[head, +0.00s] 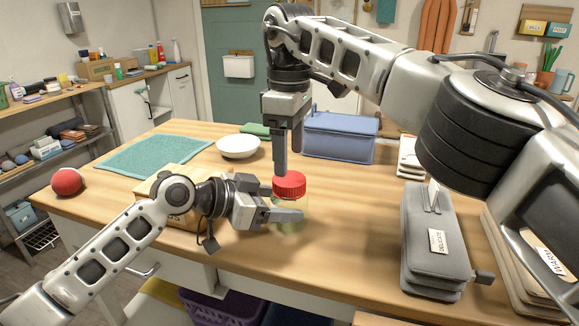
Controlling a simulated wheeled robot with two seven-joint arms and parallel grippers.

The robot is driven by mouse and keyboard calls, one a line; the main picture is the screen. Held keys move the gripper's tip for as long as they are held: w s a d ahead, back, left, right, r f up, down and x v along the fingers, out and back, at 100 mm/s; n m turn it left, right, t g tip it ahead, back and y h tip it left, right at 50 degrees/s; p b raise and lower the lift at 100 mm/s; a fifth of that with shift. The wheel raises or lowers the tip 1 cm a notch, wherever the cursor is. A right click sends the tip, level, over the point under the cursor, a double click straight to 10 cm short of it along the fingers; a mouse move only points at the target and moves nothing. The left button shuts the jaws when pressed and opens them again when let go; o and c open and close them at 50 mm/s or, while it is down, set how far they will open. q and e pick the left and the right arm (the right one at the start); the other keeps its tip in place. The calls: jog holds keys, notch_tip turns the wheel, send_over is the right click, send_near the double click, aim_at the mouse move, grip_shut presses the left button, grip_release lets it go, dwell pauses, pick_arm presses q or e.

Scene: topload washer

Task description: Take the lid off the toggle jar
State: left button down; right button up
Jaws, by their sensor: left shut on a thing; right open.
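The toggle jar (290,226) stands upright on the wooden table, with a clear greenish body. Its red ribbed lid (289,186) sits on top. My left gripper (284,211) comes in from the left and is shut on the jar's body below the lid. My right gripper (288,164) points down from above, open, with its fingers close above or behind the lid. I cannot tell whether they touch it. Part of the jar's body is hidden by the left fingers.
A white bowl (238,147), teal towel (155,153) and blue lidded box (340,140) lie farther back. A wooden box (180,221) is behind my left arm. A grey pouch stack (430,250) stands at right, a red ball (67,182) at far left. The front middle tabletop is clear.

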aim_at(289, 178)
jog(key=shift+f, duration=2.65)
